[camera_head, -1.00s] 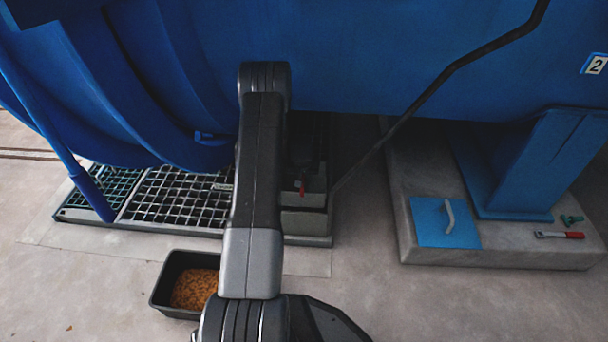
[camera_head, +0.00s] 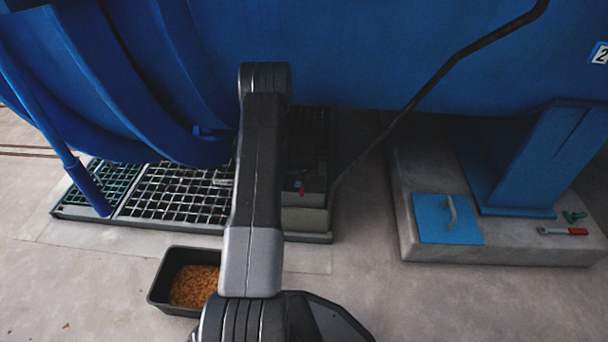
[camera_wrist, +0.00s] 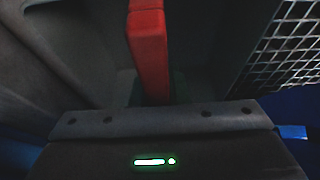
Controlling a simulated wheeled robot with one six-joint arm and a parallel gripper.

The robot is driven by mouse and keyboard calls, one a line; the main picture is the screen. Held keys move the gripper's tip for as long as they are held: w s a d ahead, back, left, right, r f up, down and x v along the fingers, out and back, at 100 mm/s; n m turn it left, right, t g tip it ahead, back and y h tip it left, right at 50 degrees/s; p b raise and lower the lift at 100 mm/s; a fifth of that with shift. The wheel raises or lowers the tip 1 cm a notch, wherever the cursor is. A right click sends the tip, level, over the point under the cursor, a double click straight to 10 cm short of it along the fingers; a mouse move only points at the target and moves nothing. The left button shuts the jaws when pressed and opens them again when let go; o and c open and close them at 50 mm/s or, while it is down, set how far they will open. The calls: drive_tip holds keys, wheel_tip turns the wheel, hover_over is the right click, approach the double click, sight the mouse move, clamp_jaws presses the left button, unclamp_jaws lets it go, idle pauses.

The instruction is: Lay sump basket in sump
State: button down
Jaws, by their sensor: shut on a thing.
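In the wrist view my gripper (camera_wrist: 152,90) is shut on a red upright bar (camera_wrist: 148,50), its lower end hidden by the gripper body. A wire mesh (camera_wrist: 285,45) shows at the right of that view; I cannot tell if it is the sump basket or a grating. In the head view a small red piece (camera_head: 301,188) shows just right of my arm, over a grey box-like pit edge (camera_head: 305,220) that looks like the sump. My arm hides the left part of this pit, and its inside is dark. The basket cannot be made out clearly.
A floor grating (camera_head: 175,195) lies left of my arm. A black tub of orange-brown bits (camera_head: 156,285) stands in front. A blue vessel (camera_head: 380,60) hangs low overhead, with a dark pipe (camera_head: 440,85). A concrete plinth (camera_head: 500,252) at right bears a blue plate (camera_head: 430,228) and a red-handled tool (camera_head: 570,231).

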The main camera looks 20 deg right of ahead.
sight(303, 186)
drive_tip(key=shift+f, duration=6.65)
drive_tip(key=c, duration=1.3)
unclamp_jaws()
drive_tip(key=p+v, duration=0.1)
drive_tip(key=v, duration=1.3)
drive_tip(key=shift+f, duration=0.15)
